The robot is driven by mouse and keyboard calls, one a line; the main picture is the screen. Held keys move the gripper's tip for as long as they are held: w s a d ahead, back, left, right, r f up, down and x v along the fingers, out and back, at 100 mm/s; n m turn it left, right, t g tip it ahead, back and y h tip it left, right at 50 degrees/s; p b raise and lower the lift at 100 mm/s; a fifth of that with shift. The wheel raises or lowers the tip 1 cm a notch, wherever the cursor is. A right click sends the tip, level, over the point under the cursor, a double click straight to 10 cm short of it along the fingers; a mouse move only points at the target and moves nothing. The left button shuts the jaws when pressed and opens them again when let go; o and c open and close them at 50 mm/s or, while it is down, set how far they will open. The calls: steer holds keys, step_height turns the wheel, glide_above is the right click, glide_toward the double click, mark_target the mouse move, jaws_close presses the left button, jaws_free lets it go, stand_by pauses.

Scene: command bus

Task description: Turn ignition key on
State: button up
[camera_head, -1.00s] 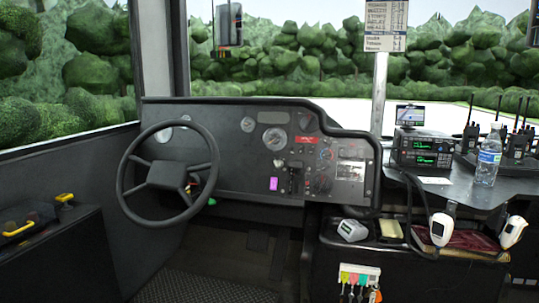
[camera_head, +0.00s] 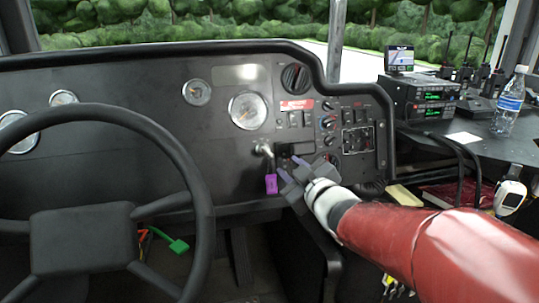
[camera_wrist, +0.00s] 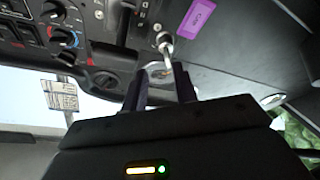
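The ignition key (camera_head: 264,150) is a small silver piece on the dashboard, just below the large round gauge. A purple tag (camera_head: 271,184) hangs from it. My gripper (camera_head: 291,168) is just right of the key and tag, its two fingers apart. In the wrist view, which is turned, the silver key (camera_wrist: 165,44) and purple tag (camera_wrist: 199,18) lie just beyond the fingertips of my gripper (camera_wrist: 160,72). The fingers are spread with a gap between them. The key does not appear to be held. Whether a finger touches it I cannot tell.
The steering wheel (camera_head: 190,165) stands at the left. Knobs and switches (camera_head: 328,124) crowd the panel right of the key. A radio unit (camera_head: 425,97) and water bottle (camera_head: 509,102) are on the right shelf. Green and red connectors (camera_head: 178,244) hang below the dashboard.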

mark_target(270, 154)
steer(key=shift+n+y, duration=0.5)
steer(key=shift+y, duration=0.3)
steer(key=x, duration=0.5)
steer(key=a+x, duration=0.1)
steer(key=x, duration=0.2)
steer(key=shift+r, duration=0.15)
jaws_close()
